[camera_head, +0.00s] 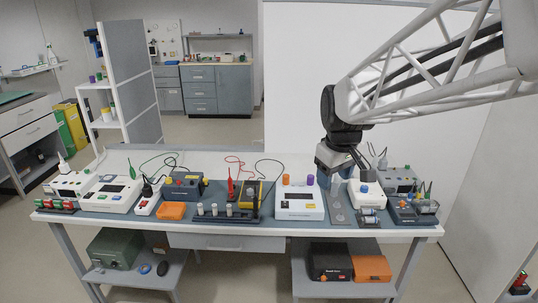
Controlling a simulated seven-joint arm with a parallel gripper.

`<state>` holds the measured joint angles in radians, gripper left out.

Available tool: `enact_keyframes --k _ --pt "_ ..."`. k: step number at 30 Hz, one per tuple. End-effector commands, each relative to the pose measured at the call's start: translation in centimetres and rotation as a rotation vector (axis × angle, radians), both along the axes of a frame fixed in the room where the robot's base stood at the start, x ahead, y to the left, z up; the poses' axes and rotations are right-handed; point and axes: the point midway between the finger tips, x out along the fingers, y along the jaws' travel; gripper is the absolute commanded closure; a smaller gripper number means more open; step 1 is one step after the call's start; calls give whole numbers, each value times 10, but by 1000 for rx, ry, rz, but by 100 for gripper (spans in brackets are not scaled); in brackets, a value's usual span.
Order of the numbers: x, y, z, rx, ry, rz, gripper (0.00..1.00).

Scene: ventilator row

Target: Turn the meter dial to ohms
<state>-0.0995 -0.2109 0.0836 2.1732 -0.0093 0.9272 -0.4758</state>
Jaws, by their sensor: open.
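A yellow-and-dark instrument (250,193), which looks like the meter, stands at the middle of the bench, with red and black leads behind it. Its dial and setting are too small to read. My gripper (342,176) hangs at the right side of the bench, well right of this instrument. It is open and looks empty. It is above or beside a grey plate (338,212), close to a white device (299,202) with orange and purple tops; I cannot tell its exact height or whether it touches anything.
A blue-and-yellow box (184,186) with leads and an orange block (172,211) stand left of the meter. More devices crowd the right end, including a dark tray (413,214). Little bench top (270,225) is bare.

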Motion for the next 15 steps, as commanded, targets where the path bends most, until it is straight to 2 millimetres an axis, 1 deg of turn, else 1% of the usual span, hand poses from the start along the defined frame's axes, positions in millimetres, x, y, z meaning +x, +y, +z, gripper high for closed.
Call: enact_keyframes --k 1,3,8,15 --pt "13 5 -2 -4 5 26 42" --pt "29 10 -4 -9 8 63 42" --pt "65 24 -10 -22 17 150 42" --pt "119 47 -24 -39 28 282 42"
